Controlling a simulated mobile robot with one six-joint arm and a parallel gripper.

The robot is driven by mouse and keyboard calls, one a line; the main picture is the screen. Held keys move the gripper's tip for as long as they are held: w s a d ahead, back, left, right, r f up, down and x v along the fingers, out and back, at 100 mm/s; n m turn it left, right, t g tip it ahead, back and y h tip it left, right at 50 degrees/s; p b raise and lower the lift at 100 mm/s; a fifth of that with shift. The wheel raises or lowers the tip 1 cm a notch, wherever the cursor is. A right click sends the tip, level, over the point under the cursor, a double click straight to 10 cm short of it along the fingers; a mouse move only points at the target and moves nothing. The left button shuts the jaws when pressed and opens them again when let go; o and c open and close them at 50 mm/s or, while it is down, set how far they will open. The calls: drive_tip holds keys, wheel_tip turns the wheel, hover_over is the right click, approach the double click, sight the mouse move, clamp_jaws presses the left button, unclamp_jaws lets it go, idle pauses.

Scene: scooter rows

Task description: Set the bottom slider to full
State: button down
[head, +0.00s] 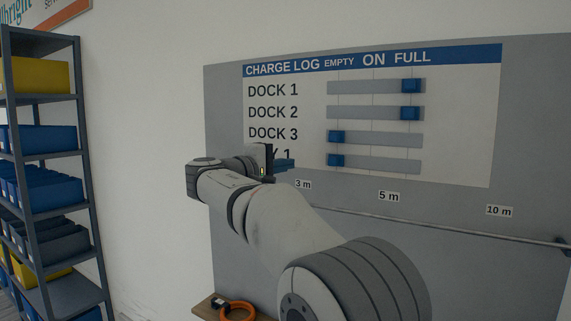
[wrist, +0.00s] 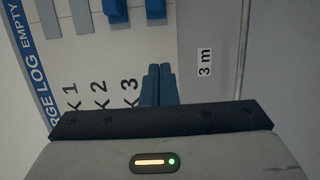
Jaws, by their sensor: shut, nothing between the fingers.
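The bottom slider's blue knob (head: 336,160) sits at the left end of its grey track (head: 385,164), under the EMPTY heading. In the wrist view, turned sideways, this knob (wrist: 155,8) is at the top edge. My gripper (head: 284,165) is just left of the bottom row, apart from the knob. Its blue fingers (wrist: 159,85) are shut together and empty, pointing at the knob in the wrist view. My arm hides part of the bottom row's label.
Above, the Dock 3 knob (head: 336,137) is at the left, while the Dock 2 knob (head: 410,113) and Dock 1 knob (head: 411,86) are near the right. A rail (head: 450,227) runs below the chart. A shelf of bins (head: 45,140) stands left.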

sight(316, 163)
drive_tip(key=p+x, duration=0.1)
drive_tip(key=x, duration=0.5)
drive_tip(key=shift+r, duration=0.15)
drive_tip(key=s+d, duration=0.2)
drive_tip(key=d, duration=0.1)
drive_tip(key=shift+s+d, duration=0.15)
